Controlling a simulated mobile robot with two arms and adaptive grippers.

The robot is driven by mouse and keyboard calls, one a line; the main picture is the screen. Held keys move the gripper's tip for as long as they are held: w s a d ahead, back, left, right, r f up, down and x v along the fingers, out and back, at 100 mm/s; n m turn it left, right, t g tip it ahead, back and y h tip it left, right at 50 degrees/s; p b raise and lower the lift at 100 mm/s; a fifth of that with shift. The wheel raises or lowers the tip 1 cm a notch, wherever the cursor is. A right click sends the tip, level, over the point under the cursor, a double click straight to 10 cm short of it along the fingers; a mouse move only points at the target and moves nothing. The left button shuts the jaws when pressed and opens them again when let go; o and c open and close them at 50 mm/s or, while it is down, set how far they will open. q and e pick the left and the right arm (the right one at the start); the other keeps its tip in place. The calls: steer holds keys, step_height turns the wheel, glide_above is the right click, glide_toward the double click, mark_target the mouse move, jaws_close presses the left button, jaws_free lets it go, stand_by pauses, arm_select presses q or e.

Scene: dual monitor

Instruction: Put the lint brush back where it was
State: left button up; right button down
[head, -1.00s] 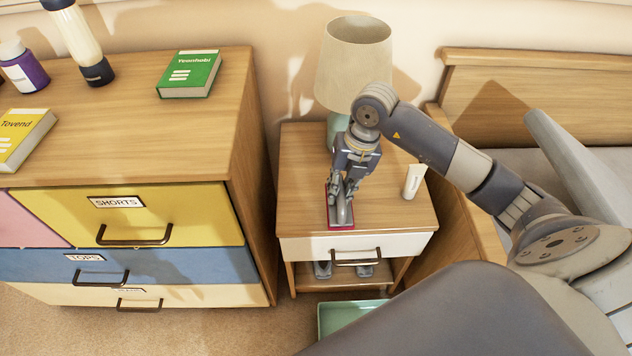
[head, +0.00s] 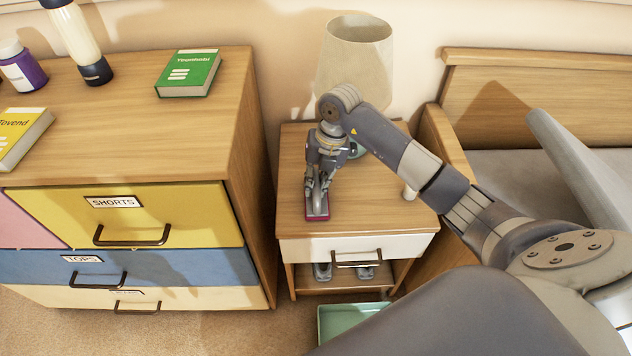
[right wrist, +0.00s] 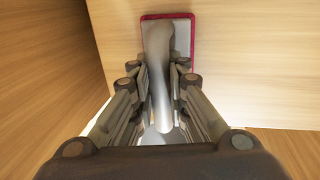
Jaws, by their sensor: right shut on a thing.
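The lint brush (head: 317,212) has a grey handle and a flat head with a dark red edge. It is at the left part of the nightstand top (head: 370,211); whether it touches the surface I cannot tell. My right gripper (head: 319,182) is over it, shut on its handle. In the right wrist view the brush (right wrist: 182,50) lies between the fingers of the gripper (right wrist: 160,75), its red-edged head beyond them against the wood. My left gripper is not in view.
A lamp (head: 354,62) stands at the back of the nightstand, partly behind my arm. A white tube (head: 409,193) stands at the right, partly covered by my arm. A dresser (head: 225,160) with a green book (head: 188,73) is at left. A green bin (head: 340,322) is on the floor.

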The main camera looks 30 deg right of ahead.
steer(key=c, duration=2)
jaws_free()
steer(key=shift+f, duration=0.1)
steer(key=o, duration=0.4)
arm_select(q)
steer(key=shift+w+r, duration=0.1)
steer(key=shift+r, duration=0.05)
arm_select(e)
steer(key=shift+o, duration=0.2)
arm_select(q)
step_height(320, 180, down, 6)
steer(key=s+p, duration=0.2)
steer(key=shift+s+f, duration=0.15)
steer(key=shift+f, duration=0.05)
arm_select(e)
step_height(320, 180, up, 12)
steer(key=s+d, duration=0.1)
steer(key=d, duration=0.1)
